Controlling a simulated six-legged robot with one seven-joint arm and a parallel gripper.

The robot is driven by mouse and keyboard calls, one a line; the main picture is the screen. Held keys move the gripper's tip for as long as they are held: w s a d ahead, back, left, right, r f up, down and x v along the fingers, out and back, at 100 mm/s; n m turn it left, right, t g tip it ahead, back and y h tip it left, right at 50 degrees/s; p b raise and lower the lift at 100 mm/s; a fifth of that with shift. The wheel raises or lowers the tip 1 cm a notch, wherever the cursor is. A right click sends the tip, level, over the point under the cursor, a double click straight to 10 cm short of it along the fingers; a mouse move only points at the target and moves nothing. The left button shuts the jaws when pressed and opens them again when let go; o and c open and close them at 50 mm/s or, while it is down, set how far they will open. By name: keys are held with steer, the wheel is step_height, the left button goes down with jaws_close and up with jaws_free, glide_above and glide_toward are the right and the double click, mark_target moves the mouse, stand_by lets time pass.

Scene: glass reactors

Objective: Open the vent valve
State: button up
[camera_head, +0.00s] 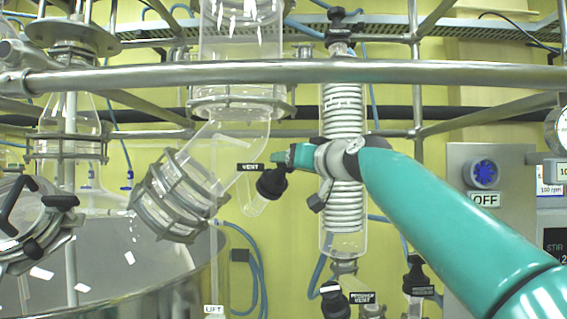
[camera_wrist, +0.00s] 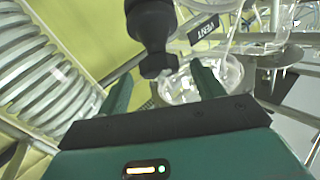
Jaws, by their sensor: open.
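The vent valve is a black knob (camera_head: 271,182) on a short glass side branch, just below a black VENT label (camera_head: 250,167). In the wrist view the knob (camera_wrist: 152,25) hangs from the top centre, with its narrower stem toward the fingers. The VENT label (camera_wrist: 203,27) is right of it there. My teal gripper (camera_head: 285,157) is at the knob's upper right in the head view. In the wrist view my gripper (camera_wrist: 161,72) has its fingers apart, one on each side of the knob's lower end. Whether they touch it cannot be told.
A glass coil condenser (camera_head: 343,200) stands close behind my wrist, and its coils (camera_wrist: 45,70) fill the left of the wrist view. A metal rail (camera_head: 300,72) crosses above. A clamped glass elbow (camera_head: 180,195) is at left. Other black knobs (camera_head: 334,300) stand below.

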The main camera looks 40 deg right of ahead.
steer(key=shift+w+d, duration=0.1)
steer(key=shift+w, duration=2.25)
steer(key=shift+c, duration=0.2)
steer(key=c, duration=1)
